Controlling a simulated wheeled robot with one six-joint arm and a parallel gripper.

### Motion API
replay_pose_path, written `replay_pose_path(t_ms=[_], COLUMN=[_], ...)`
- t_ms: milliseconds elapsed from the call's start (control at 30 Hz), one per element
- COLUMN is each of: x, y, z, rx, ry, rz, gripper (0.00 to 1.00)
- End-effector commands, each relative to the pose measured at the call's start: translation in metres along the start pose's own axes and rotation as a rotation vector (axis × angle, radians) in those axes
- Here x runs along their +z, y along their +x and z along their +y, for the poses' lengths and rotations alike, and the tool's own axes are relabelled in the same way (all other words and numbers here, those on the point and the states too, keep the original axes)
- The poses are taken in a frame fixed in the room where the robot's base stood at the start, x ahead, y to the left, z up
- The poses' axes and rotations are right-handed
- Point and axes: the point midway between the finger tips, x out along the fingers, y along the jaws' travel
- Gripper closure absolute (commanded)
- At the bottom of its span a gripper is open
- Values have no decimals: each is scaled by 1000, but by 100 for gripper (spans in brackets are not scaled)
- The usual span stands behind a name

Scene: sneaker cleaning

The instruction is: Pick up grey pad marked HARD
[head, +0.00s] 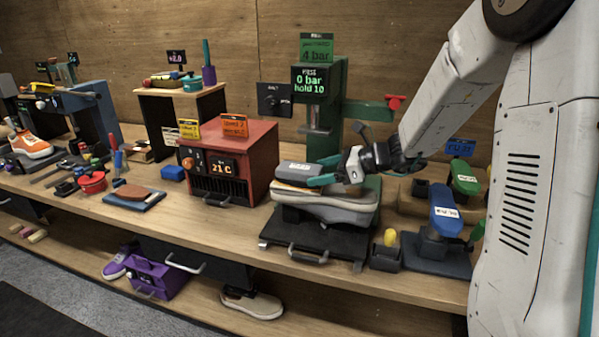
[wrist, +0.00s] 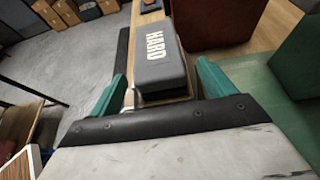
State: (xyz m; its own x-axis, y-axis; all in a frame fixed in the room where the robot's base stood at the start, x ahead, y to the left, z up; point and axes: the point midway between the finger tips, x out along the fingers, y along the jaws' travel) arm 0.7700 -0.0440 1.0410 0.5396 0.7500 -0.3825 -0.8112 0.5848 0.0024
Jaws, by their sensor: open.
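The grey pad marked HARD (wrist: 163,55) fills the middle of the wrist view, its white lettering readable along one side. My gripper (wrist: 160,88) is open, with one teal finger on each side of the pad's near end. My gripper (head: 318,178) reaches in from the right at the pad's right end. Whether the fingers touch the pad cannot be told.
A red heater box (head: 235,160) reading 21 C stands to the left of the sneaker. A green press (head: 330,115) reading 0 bar rises behind it. A blue-topped stand (head: 445,222) and a small dark holder with a yellow piece (head: 388,250) are at the right.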

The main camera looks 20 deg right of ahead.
Motion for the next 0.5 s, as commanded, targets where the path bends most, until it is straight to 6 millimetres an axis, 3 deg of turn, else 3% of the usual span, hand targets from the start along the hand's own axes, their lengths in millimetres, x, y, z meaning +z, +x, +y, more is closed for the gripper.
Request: replay_pose_path(t_ms=[300,500], x=[0,0], y=[6,6], z=[0,0], rx=[0,0], ry=[-2,-2], rz=[0,0], gripper=[18,70])
